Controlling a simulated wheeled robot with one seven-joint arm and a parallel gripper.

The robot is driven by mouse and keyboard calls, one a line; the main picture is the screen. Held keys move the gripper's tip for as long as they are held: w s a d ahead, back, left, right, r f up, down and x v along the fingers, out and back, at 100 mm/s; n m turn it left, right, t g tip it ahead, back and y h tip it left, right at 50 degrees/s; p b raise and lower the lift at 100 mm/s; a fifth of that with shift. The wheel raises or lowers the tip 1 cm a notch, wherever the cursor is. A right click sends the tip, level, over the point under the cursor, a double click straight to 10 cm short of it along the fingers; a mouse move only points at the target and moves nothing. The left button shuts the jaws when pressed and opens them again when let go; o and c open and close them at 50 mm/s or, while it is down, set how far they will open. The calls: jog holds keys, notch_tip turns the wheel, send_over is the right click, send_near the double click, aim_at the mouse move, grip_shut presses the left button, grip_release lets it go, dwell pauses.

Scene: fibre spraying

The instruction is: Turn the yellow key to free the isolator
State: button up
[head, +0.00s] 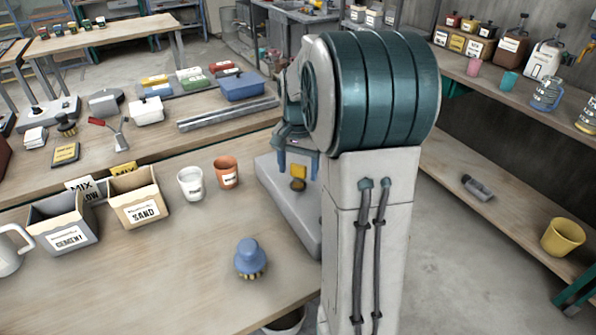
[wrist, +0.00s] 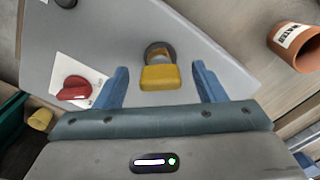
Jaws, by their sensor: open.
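The yellow key (wrist: 160,78) sits in a dark round lock on a grey panel (wrist: 215,58), near the middle of the wrist view. It also shows in the head view (head: 299,171). A red rotary knob (wrist: 74,88) on a white plate, which looks like the isolator, is left of the key in the wrist view. My gripper (wrist: 160,70) is open, with one blue finger on each side of the key and a visible gap to it on both sides. In the head view my arm hides part of the panel.
An orange pot (head: 226,172), a white cup (head: 191,183) and a sand box (head: 139,197) stand on the bench left of the panel. A blue-topped brush (head: 250,257) stands near the bench front. The bench around the brush is clear.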

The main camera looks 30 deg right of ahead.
jog(key=shift+f, duration=0.85)
jog(key=shift+c, duration=0.3)
jog(key=c, duration=1)
jog(key=m, duration=0.7)
jog(key=shift+m+p, duration=0.3)
jog(key=shift+m, duration=0.1)
jog(key=o, duration=1)
jog(key=shift+o, duration=0.2)
